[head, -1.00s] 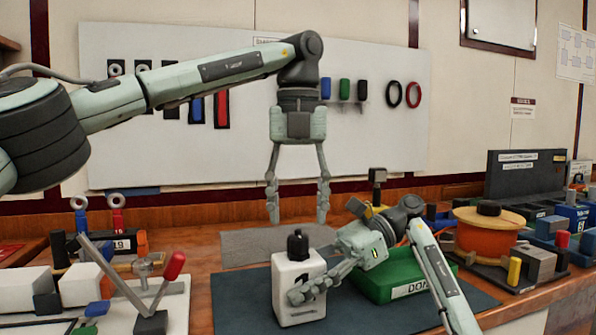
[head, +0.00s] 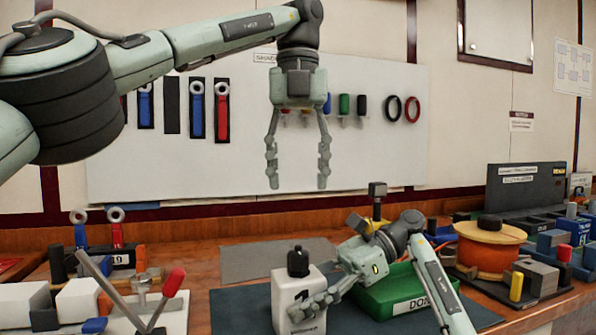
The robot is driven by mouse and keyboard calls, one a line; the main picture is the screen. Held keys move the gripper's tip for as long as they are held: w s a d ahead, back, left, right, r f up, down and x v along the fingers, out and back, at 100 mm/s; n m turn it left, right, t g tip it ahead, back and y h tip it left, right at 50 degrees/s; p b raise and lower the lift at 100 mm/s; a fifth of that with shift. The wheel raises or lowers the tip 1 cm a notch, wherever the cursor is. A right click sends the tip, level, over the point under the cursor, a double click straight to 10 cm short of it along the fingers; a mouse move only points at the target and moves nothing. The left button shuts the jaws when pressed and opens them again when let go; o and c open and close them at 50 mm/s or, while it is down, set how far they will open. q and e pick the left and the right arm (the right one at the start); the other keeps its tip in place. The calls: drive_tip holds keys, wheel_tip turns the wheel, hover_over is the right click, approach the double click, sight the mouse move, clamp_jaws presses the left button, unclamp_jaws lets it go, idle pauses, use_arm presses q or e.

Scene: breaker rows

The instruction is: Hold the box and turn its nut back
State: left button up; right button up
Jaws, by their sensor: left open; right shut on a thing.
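The box (head: 291,289) is white and stands upright on a dark mat (head: 242,302). Its black nut (head: 298,262) sits on top, with a narrower black tip above. My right gripper (head: 307,304) comes from the right and is shut on the lower part of the box; its fingers cover part of the front and a dark mark there. My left gripper (head: 298,184) hangs fingers down, open and empty. In the picture it is straight above the nut, with a clear gap between its fingertips and the nut.
A green bin (head: 385,297) stands right of the box, partly behind my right arm. A tray with a red-handled lever (head: 173,283) is at the left. An orange spool (head: 490,247) is at the right. Tools hang on a white wall board (head: 170,185).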

drive_tip(key=o, duration=1.6)
drive_tip(key=shift+o, duration=0.2)
